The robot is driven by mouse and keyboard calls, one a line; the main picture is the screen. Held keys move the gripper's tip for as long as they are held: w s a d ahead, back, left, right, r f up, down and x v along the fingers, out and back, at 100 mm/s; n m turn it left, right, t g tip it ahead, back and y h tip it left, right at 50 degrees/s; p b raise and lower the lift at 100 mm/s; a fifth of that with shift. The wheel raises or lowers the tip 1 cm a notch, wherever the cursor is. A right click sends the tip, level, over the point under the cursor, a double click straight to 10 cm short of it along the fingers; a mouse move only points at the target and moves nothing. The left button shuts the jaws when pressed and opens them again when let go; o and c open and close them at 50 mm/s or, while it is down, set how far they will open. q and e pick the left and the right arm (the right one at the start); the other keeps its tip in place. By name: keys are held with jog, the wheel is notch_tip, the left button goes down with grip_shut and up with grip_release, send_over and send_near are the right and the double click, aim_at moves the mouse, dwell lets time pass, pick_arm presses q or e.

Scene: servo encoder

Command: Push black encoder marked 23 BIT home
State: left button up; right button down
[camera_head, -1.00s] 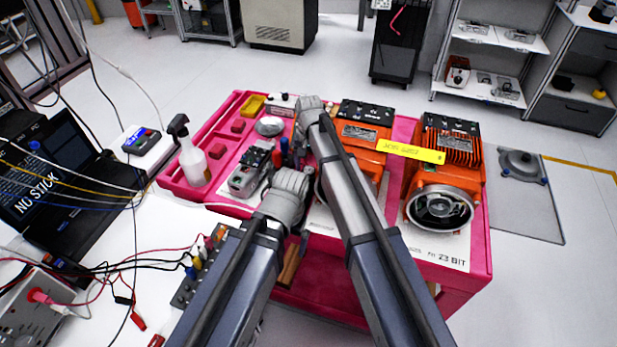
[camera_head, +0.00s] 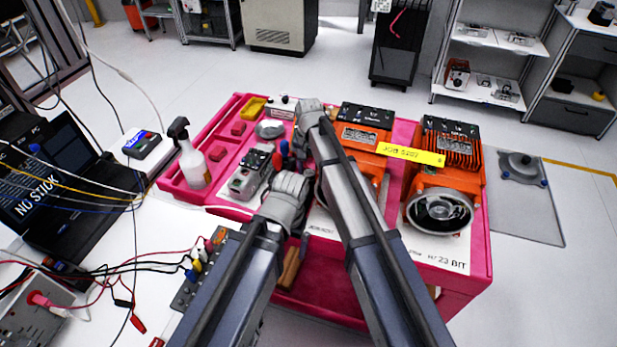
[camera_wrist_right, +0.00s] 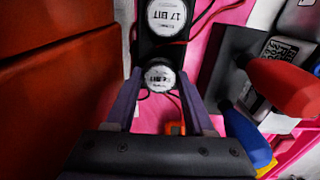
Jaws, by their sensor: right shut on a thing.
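My right gripper (camera_wrist_right: 160,88) is shut on a small round encoder (camera_wrist_right: 160,77) with a pale round label. The label ends in "BIT"; its number is too blurred to read. A second encoder (camera_wrist_right: 167,16), labelled 17 BIT, sits just beyond it in a black holder. In the head view my right wrist (camera_head: 310,110) is over the back of the pink cart, and its jaws and the held encoder are hidden. My left wrist (camera_head: 288,195) is over the cart's front; its jaws are hidden. An orange motor (camera_head: 452,150) with a round housing stands on a sheet (camera_head: 452,259) marked 23 BIT.
A second orange motor (camera_head: 362,135) stands close right of my right arm. A yellow strip (camera_head: 412,154) crosses between the motors. Red- and blue-handled tools (camera_wrist_right: 280,85) stand close beside the right gripper. A spray bottle (camera_head: 192,160) stands at the left on the pink cart (camera_head: 478,285).

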aim_at(309, 173)
notch_tip(309, 173, up, 7)
jog(key=p, duration=0.7)
dwell(0.5)
